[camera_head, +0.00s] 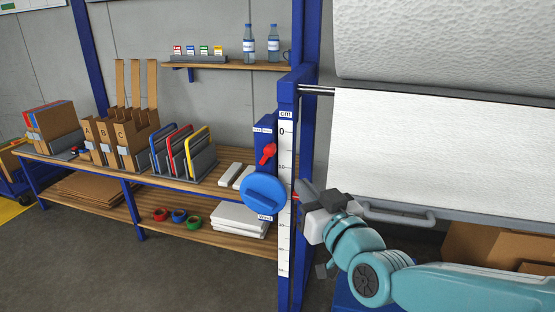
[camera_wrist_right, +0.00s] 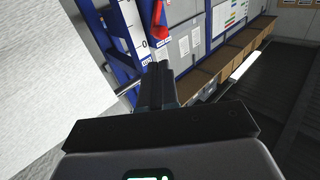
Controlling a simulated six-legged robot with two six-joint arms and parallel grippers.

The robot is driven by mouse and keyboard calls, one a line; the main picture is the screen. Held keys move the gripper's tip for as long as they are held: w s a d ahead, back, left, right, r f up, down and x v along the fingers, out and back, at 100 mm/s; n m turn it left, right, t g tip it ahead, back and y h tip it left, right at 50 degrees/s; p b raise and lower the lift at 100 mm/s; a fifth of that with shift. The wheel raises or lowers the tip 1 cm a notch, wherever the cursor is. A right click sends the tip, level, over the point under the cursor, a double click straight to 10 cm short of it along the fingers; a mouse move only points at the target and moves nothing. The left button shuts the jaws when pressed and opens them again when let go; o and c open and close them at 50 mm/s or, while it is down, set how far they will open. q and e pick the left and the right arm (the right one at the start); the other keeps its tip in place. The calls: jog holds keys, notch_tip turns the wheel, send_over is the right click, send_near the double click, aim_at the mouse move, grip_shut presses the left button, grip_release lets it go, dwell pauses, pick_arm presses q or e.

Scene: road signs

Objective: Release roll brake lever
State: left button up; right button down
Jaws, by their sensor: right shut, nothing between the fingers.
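The red brake lever (camera_head: 267,153) sits on a blue box (camera_head: 265,130) on the blue post, above a round blue knob (camera_head: 263,194). It tilts, with its upper end to the right. A red part (camera_wrist_right: 160,13) at the top of the right wrist view looks like the same lever, partly cut off. My right gripper (camera_head: 309,187) is just right of the ruler, lower than the lever and apart from it. Its fingers (camera_wrist_right: 160,82) are shut together and empty in the wrist view. My left gripper is not in view.
A white paper roll (camera_head: 440,45) and hanging sheet (camera_head: 440,150) fill the right side, above a grey bar with a handle (camera_head: 398,216). A ruler (camera_head: 285,215) runs down the blue post. The workbench (camera_head: 225,188) on the left holds cardboard holders and colored dividers.

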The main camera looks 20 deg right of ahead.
aim_at(271, 152)
jog(key=w+p, duration=0.1)
jog(key=w, duration=0.3)
jog(key=w+a+p, duration=0.1)
jog(key=w, duration=0.3)
jog(key=w+p, duration=0.1)
jog(key=w, duration=0.3)
jog(key=shift+w+a+r+p, duration=0.2)
jog(key=shift+w+a+p, duration=0.05)
jog(key=shift+p, duration=0.05)
jog(key=shift+r, duration=0.15)
jog(key=shift+w+a+r+n+p, duration=0.1)
jog(key=shift+a+r+n+p, duration=0.1)
jog(key=shift+n+p, duration=0.15)
